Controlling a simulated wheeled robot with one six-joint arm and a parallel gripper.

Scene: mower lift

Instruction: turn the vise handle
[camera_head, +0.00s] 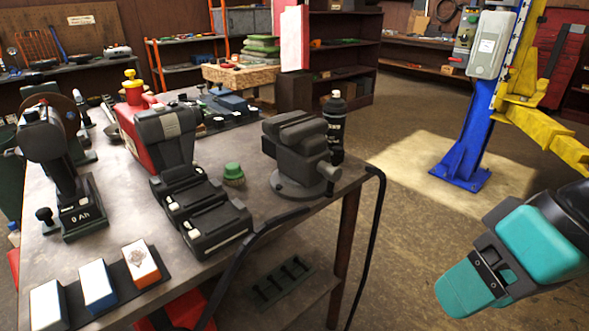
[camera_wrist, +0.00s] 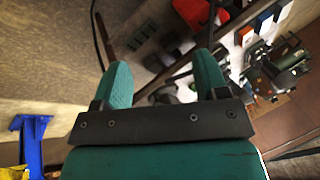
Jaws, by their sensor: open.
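A dark grey bench vise (camera_head: 291,150) stands on the right corner of the workbench (camera_head: 110,222). Its screw end with the handle (camera_head: 329,173) sticks out toward the right, near the bench edge; the handle is small and hard to make out. My gripper (camera_head: 462,288) has teal fingers and hangs over the floor at the lower right, well apart from the vise. In the wrist view my gripper (camera_wrist: 163,72) is open, with nothing between its two fingers. The vise cannot be told clearly in the wrist view.
A black bottle (camera_head: 335,128) stands behind the vise. A black strap or hose (camera_head: 375,215) hangs over the bench edge. A green-capped jar (camera_head: 233,172) and black tool cases (camera_head: 205,215) stand left of it. A blue and yellow lift post (camera_head: 470,140) rises behind. Floor between is clear.

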